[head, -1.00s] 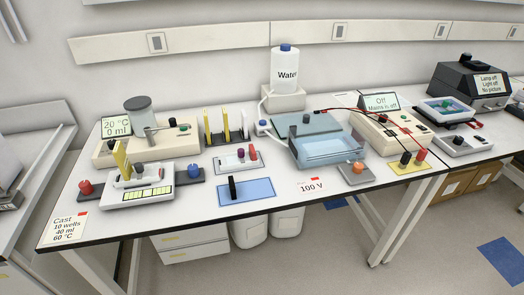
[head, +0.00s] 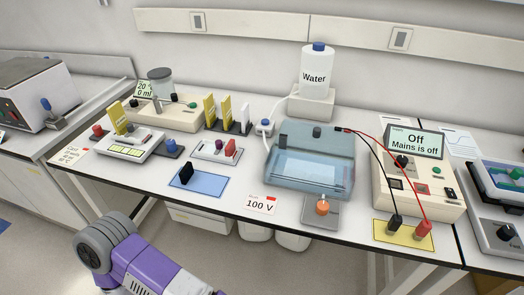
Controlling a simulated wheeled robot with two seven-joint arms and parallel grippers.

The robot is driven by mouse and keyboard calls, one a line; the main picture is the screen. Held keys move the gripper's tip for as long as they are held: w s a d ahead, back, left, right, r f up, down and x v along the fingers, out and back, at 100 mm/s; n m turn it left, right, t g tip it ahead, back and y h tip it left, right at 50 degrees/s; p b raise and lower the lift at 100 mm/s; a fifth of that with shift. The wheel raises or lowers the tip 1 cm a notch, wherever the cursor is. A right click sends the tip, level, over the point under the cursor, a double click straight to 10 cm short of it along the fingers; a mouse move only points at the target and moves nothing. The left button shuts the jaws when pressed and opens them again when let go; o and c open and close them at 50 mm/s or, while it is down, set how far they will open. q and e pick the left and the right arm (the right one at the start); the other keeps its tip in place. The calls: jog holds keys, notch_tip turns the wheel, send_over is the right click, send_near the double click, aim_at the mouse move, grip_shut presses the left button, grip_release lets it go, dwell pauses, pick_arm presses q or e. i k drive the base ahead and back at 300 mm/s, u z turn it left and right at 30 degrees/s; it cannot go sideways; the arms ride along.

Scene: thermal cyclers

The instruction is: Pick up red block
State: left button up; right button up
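A small red block (head: 231,147) stands upright at the right end of a small white holder (head: 203,153) on the bench, beside a purple-topped piece (head: 219,145). A red knob-like piece (head: 97,131) also sits at the left end of the casting tray. Neither gripper is in view. A purple and grey link of one of my arms shows at the lower left, in front of the bench and well apart from the red block.
A blue mat (head: 205,187) with a black comb (head: 186,174) lies in front of the holder. A yellow comb rack (head: 211,112) stands behind it. A clear blue gel tank (head: 310,180) is to its right. Red and black leads run to a yellow pad (head: 402,235).

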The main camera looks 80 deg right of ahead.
aim_at(229, 150)
jog(key=z, duration=1.4)
